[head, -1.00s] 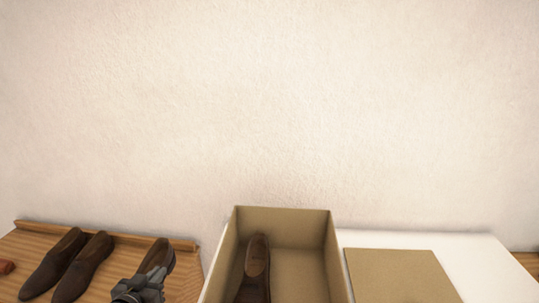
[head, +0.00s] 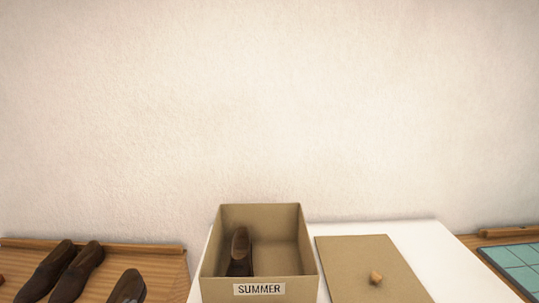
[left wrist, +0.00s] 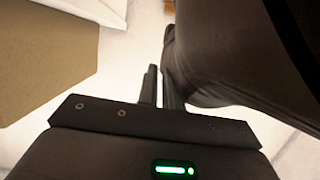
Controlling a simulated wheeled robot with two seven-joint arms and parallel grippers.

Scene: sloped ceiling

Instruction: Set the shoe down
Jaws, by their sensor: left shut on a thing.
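A dark brown shoe fills the upper right of the left wrist view (left wrist: 215,55). My left gripper (left wrist: 160,80) is shut on it, with the fingers at the shoe's left edge. In the head view a brown shoe (head: 128,287) shows at the bottom edge, toe up in the picture; it appears to be the held one, but the gripper is out of that frame. Two brown shoes (head: 45,272) (head: 78,274) lie side by side on the slatted wooden rack (head: 160,262). My right gripper is not in view.
An open cardboard box (head: 283,240) labelled SUMMER stands on a white surface (head: 415,240) with one brown shoe (head: 240,252) inside, at its left. A teal tiled panel (head: 515,265) is far right.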

